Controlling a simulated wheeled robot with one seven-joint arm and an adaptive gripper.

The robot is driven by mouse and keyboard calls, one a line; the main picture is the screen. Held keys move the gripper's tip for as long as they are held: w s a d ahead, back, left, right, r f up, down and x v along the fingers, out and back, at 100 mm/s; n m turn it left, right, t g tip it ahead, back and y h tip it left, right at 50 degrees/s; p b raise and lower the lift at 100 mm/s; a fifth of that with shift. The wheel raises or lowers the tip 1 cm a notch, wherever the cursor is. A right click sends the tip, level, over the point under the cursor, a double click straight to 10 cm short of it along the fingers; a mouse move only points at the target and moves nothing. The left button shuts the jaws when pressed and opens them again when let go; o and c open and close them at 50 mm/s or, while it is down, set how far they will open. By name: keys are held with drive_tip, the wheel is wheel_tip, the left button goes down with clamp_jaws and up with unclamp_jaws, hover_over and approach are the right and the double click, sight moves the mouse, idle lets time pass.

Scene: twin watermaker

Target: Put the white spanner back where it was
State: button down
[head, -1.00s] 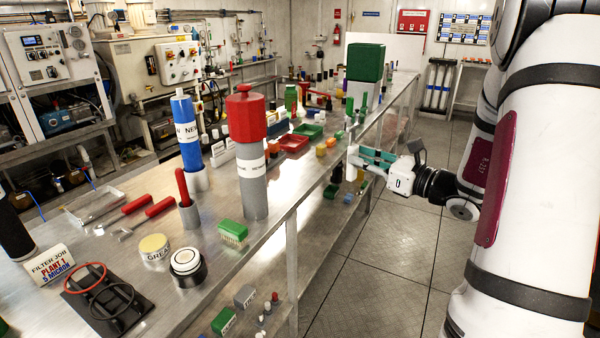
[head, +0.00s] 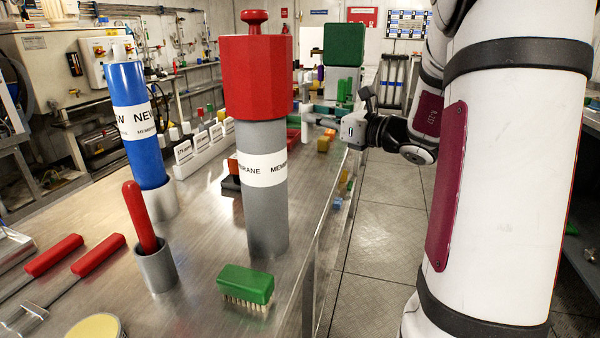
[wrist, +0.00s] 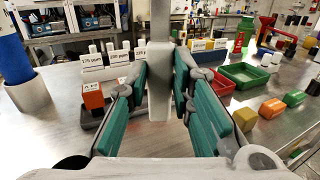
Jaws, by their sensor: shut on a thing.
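My gripper (wrist: 163,88) is shut on the white spanner (wrist: 160,50), which stands upright as a pale grey bar between the teal finger pads. Its top runs out of the wrist view. In the head view my gripper (head: 328,116) reaches left over the bench edge, beyond the red-topped grey membrane cylinder. Little of the spanner can be made out there. The spanner's former place cannot be told from these frames.
The steel bench (head: 215,290) carries the membrane cylinder (head: 262,190), a blue cylinder (head: 138,125) and a green brush (head: 246,284).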

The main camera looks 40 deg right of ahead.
wheel_tip(320, 180, down, 9)
drive_tip(key=b, duration=0.2)
drive_tip(key=shift+b, duration=0.35)
drive_tip(key=shift+f, duration=0.1)
drive_tip(key=shift+f, duration=0.15)
drive_tip(key=c, duration=1.5)
unclamp_jaws()
drive_tip(key=shift+o, duration=0.4)
drive_tip(key=shift+r, duration=0.3)
drive_tip(key=p+v, duration=0.2)
drive_tip(key=v, duration=1)
drive_tip(key=shift+s+f, duration=0.1)
drive_tip(key=shift+s, duration=0.05)
